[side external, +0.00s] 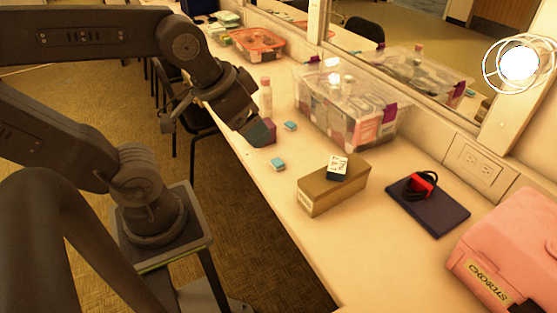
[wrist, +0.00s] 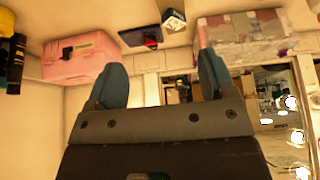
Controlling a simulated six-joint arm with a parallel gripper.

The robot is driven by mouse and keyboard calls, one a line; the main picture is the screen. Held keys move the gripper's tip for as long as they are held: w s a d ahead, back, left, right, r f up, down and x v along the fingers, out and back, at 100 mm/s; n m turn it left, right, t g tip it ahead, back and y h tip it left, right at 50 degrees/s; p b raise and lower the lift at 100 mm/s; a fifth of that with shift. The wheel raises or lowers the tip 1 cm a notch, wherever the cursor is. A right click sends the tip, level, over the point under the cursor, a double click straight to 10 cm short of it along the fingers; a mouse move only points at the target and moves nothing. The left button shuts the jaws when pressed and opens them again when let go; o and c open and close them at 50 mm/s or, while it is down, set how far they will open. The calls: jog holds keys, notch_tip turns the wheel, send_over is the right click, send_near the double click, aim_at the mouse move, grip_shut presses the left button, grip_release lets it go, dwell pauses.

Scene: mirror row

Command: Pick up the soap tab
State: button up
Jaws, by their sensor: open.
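Neither tab is clearly seen in the wrist view.
A tan box (side external: 332,190) carries a small cube (side external: 338,167) with a printed white top. A clear bin (side external: 345,108) stands by the mirror, and a pink bottle (side external: 266,95) is behind my gripper. A navy book (side external: 428,209) and a pink case (side external: 512,250) are at the right.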

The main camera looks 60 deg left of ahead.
dwell(0.4)
jog(key=shift+c, duration=1.2)
